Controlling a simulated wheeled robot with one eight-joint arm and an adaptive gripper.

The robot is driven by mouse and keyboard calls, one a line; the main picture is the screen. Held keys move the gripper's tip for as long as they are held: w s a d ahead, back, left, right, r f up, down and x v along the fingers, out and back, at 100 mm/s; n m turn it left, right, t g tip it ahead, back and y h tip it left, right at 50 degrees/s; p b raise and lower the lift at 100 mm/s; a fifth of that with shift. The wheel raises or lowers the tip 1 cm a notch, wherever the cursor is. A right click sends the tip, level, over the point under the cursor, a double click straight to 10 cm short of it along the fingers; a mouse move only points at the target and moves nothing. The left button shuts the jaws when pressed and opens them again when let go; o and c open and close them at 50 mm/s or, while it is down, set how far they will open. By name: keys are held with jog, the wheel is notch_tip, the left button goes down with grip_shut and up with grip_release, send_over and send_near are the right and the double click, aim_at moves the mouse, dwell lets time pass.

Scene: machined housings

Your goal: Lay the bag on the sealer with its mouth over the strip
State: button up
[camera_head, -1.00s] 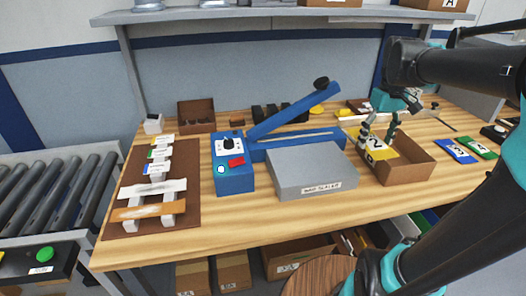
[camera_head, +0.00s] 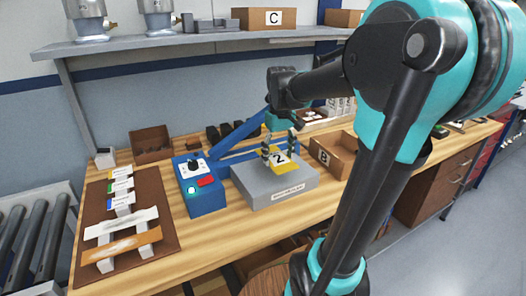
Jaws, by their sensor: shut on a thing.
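The bag (camera_head: 284,165) is a yellow pouch with a white label marked 2. My gripper (camera_head: 280,155) is shut on it from above, over the grey block (camera_head: 262,190) in front of the sealer. The bag is over or on the block's top; I cannot tell whether it touches. The sealer has a blue body with a control box (camera_head: 205,201), a red switch and a dial. Its blue lever arm (camera_head: 236,134) is raised, and the strip behind the grey block is partly hidden by my gripper.
An open cardboard box (camera_head: 334,158) stands right of the grey block. A brown board (camera_head: 97,262) with several parts lies at the left. A brown bin (camera_head: 151,146) and dark items stand behind the sealer. A shelf (camera_head: 200,38) runs above.

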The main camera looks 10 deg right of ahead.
jog(key=w+a, duration=0.1)
jog(key=w, duration=0.2)
jog(key=w+a, duration=0.1)
jog(key=w, duration=0.2)
jog(key=w+a, duration=0.1)
jog(key=w, duration=0.2)
jog(key=shift+w, duration=0.15)
jog(key=shift+w+f, duration=0.15)
jog(key=shift+f, duration=1.6)
jog(key=shift+f, duration=0.4)
jog(key=o, duration=1.2)
notch_tip(320, 180, up, 13)
jog(key=shift+f, duration=0.1)
